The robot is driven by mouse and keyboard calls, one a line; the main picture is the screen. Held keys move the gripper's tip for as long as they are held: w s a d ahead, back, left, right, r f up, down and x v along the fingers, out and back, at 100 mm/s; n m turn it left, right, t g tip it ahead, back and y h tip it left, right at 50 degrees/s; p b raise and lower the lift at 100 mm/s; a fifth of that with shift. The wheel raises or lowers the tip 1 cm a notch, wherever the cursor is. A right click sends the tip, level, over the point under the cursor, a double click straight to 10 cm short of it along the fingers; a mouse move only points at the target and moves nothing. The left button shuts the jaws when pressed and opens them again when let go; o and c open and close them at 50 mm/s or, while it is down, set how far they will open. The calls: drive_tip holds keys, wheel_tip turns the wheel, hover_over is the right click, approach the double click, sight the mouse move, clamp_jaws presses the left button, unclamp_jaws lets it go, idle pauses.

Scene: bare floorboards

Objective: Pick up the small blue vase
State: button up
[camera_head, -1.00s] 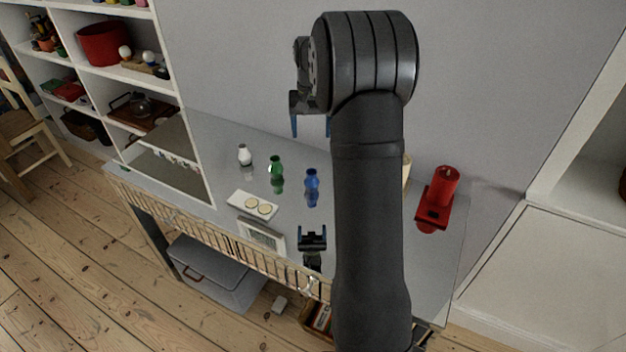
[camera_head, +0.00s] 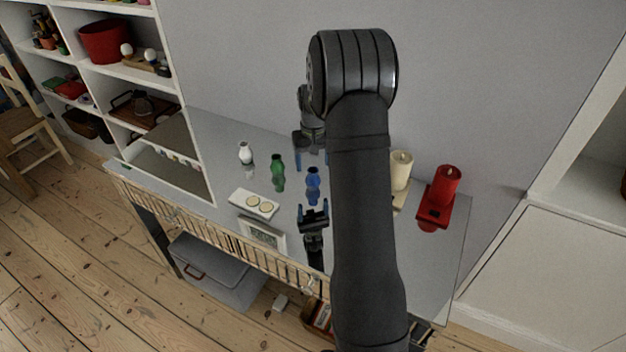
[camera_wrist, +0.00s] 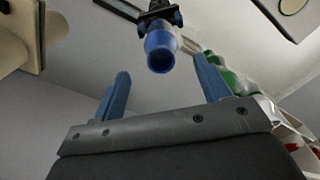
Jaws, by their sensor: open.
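The small blue vase (camera_head: 313,176) stands upright on the glossy grey tabletop (camera_head: 350,225), with its reflection below it. My gripper (camera_head: 312,162) is open and empty, pointing down just above the vase, with blue fingers on either side of its top. In the wrist view, the blue vase (camera_wrist: 161,58) shows its open mouth beyond and between the tips of the open fingers (camera_wrist: 162,68). The vase appears untouched. A dark gripper shape below the vase in the head view looks like my gripper's reflection.
A green vase (camera_head: 278,168) and a white vase (camera_head: 245,153) stand left of the blue one.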

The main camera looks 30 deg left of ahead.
sight(313, 170)
drive_tip(key=shift+s+d+f, duration=0.1)
drive_tip(key=shift+s+f, duration=0.05)
drive_tip(key=shift+f, duration=1.2)
drive_tip(key=shift+s+f, duration=0.1)
drive_tip(key=shift+f, duration=1.25)
drive_tip(key=c, duration=1.1)
